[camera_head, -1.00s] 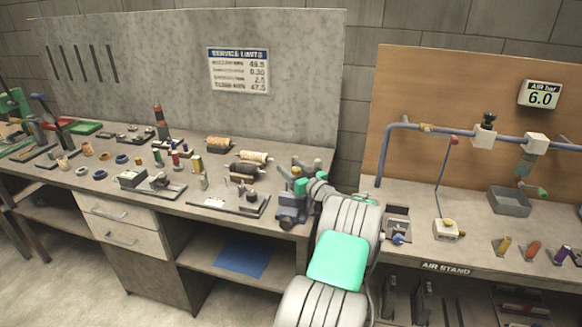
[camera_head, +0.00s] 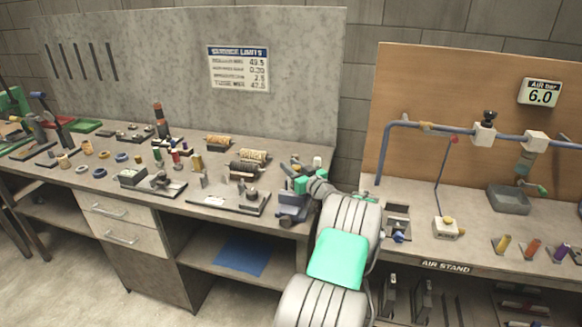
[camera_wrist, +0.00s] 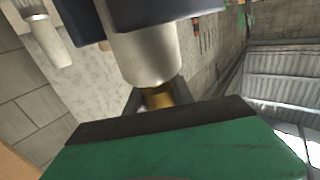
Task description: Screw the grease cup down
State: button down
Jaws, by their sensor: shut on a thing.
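My gripper (camera_head: 303,179), with green fingers, is at the right end of the left bench, over a blue-grey fixture (camera_head: 291,212). In the wrist view a green finger with a dark pad fills the bottom. Just beyond the pad are a pale metal cylinder (camera_wrist: 148,55) and a small brass piece (camera_wrist: 158,96) in line with it. My gripper is shut on a part there, which I take to be the grease cup; the grip itself is largely hidden. I cannot tell how far the cup's thread is engaged.
A small white-topped part (camera_head: 317,162) stands just behind my gripper. A flat plate with metal parts (camera_head: 228,200) lies to the left, with wound rolls (camera_head: 252,156) behind it. A grey backboard (camera_head: 180,70) rises behind. The air stand (camera_head: 440,262) is close on the right.

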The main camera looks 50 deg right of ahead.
jog(key=shift+m+h, duration=0.4)
jog(key=shift+h, duration=0.2)
